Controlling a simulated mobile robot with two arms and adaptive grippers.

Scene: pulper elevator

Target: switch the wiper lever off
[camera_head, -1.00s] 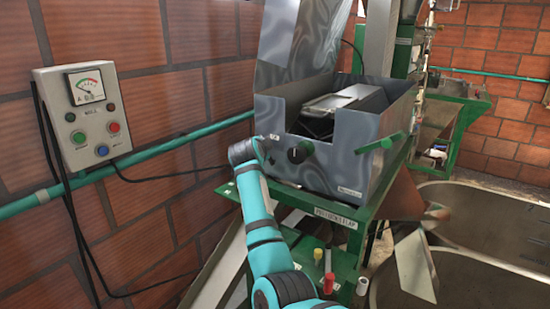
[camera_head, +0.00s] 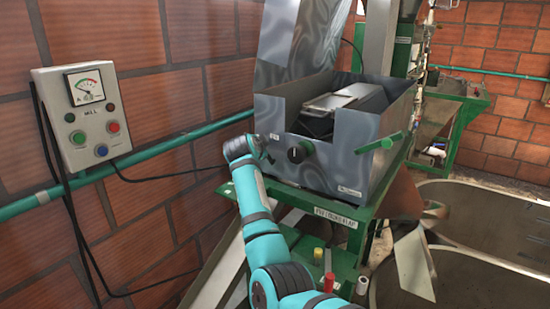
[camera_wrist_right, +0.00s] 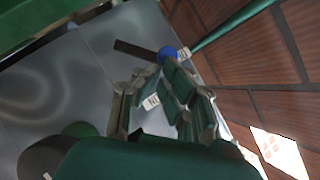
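A dark bar lever (camera_wrist_right: 135,50) with a blue knob (camera_wrist_right: 167,53) at its end shows in the right wrist view, against the grey metal box. The knob is just beyond my right fingertips, closest to the right-hand finger; I cannot tell if they touch. My right gripper (camera_wrist_right: 157,82) looks open, with a gap between its fingers and a white label (camera_wrist_right: 150,101) visible through it. In the head view my right gripper (camera_head: 263,147) is at the front left corner of the metal box (camera_head: 345,165), where the lever is hard to make out. My left gripper is out of view.
A grey control box (camera_head: 88,135) and teal pipe (camera_head: 185,138) run along the brick wall at left. Metal basins (camera_head: 490,225) stand at right.

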